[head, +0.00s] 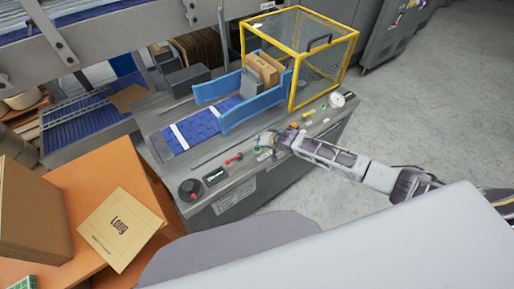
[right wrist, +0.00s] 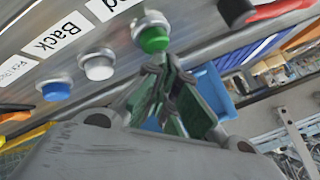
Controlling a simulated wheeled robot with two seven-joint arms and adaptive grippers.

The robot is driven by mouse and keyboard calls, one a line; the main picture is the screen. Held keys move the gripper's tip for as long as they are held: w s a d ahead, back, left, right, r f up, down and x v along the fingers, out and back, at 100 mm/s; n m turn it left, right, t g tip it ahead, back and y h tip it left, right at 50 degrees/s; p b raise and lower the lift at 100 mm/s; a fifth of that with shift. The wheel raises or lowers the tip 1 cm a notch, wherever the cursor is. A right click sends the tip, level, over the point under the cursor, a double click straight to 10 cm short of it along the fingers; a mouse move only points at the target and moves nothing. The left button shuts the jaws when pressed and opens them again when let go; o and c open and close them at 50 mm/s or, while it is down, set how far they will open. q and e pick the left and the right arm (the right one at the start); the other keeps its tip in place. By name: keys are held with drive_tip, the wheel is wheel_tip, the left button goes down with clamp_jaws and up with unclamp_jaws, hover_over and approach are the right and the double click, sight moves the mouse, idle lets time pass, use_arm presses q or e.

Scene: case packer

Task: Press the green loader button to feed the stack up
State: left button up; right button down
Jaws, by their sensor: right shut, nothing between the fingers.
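The green button (right wrist: 153,38) sits in a pale collar on the grey panel in the right wrist view. My right gripper (right wrist: 157,62) is shut and empty, with its fingertips right at the green button's face; I cannot tell whether they touch or press it. In the head view, my right gripper (head: 268,139) is low over the machine's front control panel (head: 222,189) and hides part of it. My left gripper is not in view.
A red switch (head: 234,159) and a black-red knob (head: 190,188) are on the panel. A yellow-framed guard (head: 321,65) stands behind. A "Long" carton sheet (head: 120,228) lies at left.

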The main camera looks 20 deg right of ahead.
drive_tip(key=shift+f, duration=0.5)
idle(0.7)
drive_tip(key=shift+r, duration=0.15)
drive_tip(key=shift+r+p, duration=0.85)
drive_tip(key=shift+p, duration=0.05)
idle(0.3)
drive_tip(key=shift+r+p, duration=1.2)
drive_tip(key=shift+p, duration=0.1)
drive_tip(key=shift+r+p, duration=1.2)
drive_tip(key=shift+r, duration=0.1)
